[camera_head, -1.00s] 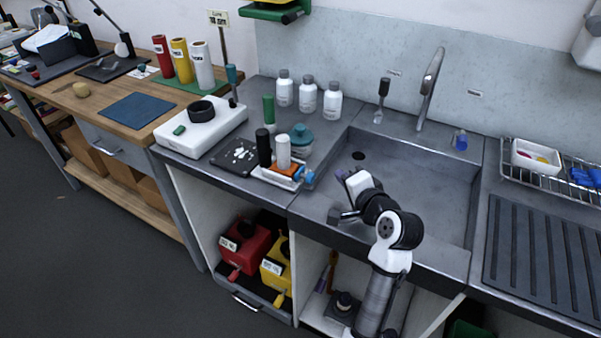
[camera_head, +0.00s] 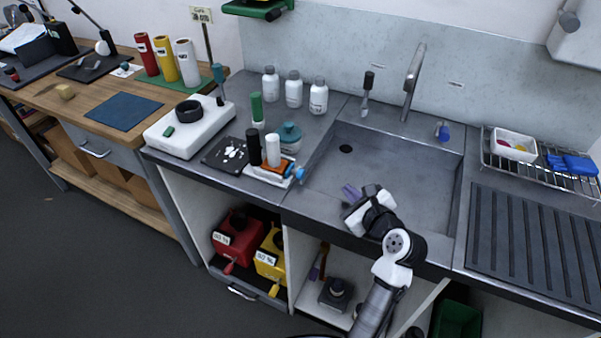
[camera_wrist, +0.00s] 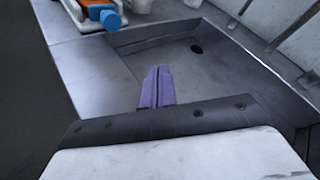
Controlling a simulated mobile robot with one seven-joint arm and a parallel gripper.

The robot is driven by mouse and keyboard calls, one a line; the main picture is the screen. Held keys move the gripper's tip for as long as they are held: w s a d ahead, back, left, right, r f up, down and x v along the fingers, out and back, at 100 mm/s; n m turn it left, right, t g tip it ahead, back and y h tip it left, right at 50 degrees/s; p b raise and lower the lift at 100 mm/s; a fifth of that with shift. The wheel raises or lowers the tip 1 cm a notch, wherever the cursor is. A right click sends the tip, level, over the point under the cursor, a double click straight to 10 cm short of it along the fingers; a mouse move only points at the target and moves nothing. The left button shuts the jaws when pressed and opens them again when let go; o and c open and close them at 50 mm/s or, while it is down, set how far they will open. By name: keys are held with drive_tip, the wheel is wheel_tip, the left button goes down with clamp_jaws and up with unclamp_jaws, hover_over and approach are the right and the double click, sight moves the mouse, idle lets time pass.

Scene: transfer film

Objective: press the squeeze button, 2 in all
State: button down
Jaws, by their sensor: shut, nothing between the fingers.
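My gripper (camera_head: 350,192) has purple fingers and is shut and empty. It is over the front left part of the sink, apart from anything on the counter. Its fingers also show in the wrist view (camera_wrist: 157,85). An orange device with a blue end (camera_head: 275,168) lies on a white tray left of the sink. In the wrist view the orange device (camera_wrist: 95,5) is at the top left, partly cut off, ahead and left of my fingers. A white box (camera_head: 190,140) farther left bears a small green button-like piece (camera_head: 168,131). I cannot tell which part is the squeeze button.
The grey sink (camera_head: 400,180) is open and empty beneath my gripper, with a tall tap (camera_head: 413,80) behind. A black and a white cylinder stand at the white tray. Several white bottles (camera_head: 293,90) stand at the back. A drying rack (camera_head: 540,175) is at the right.

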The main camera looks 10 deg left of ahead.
sight(313, 190)
idle(0.3)
drive_tip(key=shift+w+a+f+b, duration=0.1)
drive_tip(key=shift+w+a+b, duration=0.05)
drive_tip(key=shift+a+b, duration=0.3)
drive_tip(key=a, duration=0.2)
drive_tip(key=w+a, duration=0.1)
drive_tip(key=a, duration=0.1)
drive_tip(key=w+a, duration=0.1)
drive_tip(key=a, duration=0.1)
drive_tip(key=shift+a+r+b, duration=0.15)
drive_tip(key=shift+r+b, duration=0.1)
drive_tip(key=shift+b, duration=0.1)
drive_tip(key=shift+w+a+f, duration=0.15)
drive_tip(key=shift+w+a, duration=0.05)
drive_tip(key=shift+a, duration=0.4)
drive_tip(key=shift+a+p, duration=0.15)
drive_tip(key=shift+p, duration=0.45)
idle(0.5)
drive_tip(key=shift+w+a, duration=0.1)
drive_tip(key=shift+a, duration=0.05)
drive_tip(key=shift+a+p, duration=0.1)
drive_tip(key=shift+p, duration=0.25)
